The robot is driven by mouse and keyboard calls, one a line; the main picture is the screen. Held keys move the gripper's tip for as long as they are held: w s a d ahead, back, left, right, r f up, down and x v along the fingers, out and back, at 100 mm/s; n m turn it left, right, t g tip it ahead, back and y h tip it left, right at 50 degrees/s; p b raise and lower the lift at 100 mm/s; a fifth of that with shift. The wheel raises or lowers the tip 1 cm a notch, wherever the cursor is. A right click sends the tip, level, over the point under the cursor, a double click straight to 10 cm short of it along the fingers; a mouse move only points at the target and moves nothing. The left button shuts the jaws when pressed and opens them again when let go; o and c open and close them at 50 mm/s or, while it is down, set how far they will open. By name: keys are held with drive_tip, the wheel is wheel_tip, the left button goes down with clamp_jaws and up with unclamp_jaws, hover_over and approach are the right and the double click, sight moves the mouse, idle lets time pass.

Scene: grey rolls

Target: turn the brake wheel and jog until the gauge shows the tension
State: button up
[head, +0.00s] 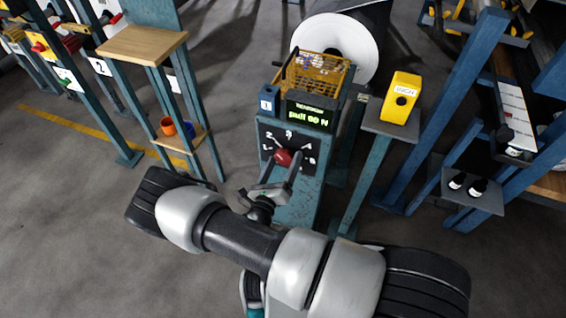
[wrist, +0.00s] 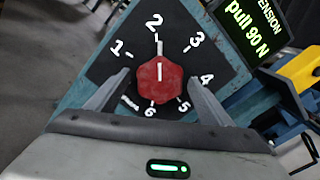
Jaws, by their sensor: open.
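The red six-sided brake wheel (head: 283,157) sits on a black dial plate (head: 268,133) on the blue stand. In the wrist view the wheel (wrist: 160,88) is ringed by numbers 1 to 6, and its white line points up near the 2. My gripper (head: 281,170) is open, its fingers on either side of the wheel; I cannot tell whether they touch it. The tension gauge (head: 309,113) above reads "pull 90 N" in green, also in the wrist view (wrist: 250,30). The yellow jog box (head: 401,98), marked INCH with a dark round button, stands on a post to the right.
A large white roll (head: 336,45) lies behind the stand, with a yellow wire basket (head: 314,75) before it. A wooden-topped rack (head: 142,45) with cups stands left; a blue rack (head: 450,110) with a small shelf (head: 473,190) stands right.

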drive_tip(key=shift+c, duration=0.4)
drive_tip(key=c, duration=1)
drive_tip(key=n, duration=0.4)
drive_tip(key=shift+n, duration=0.4)
drive_tip(key=o, duration=1.1)
drive_tip(key=shift+s, duration=0.1)
drive_tip(key=p+v, duration=0.1)
drive_tip(key=v, duration=1.6)
drive_tip(key=shift+s+a, duration=0.1)
drive_tip(key=shift+s, duration=0.05)
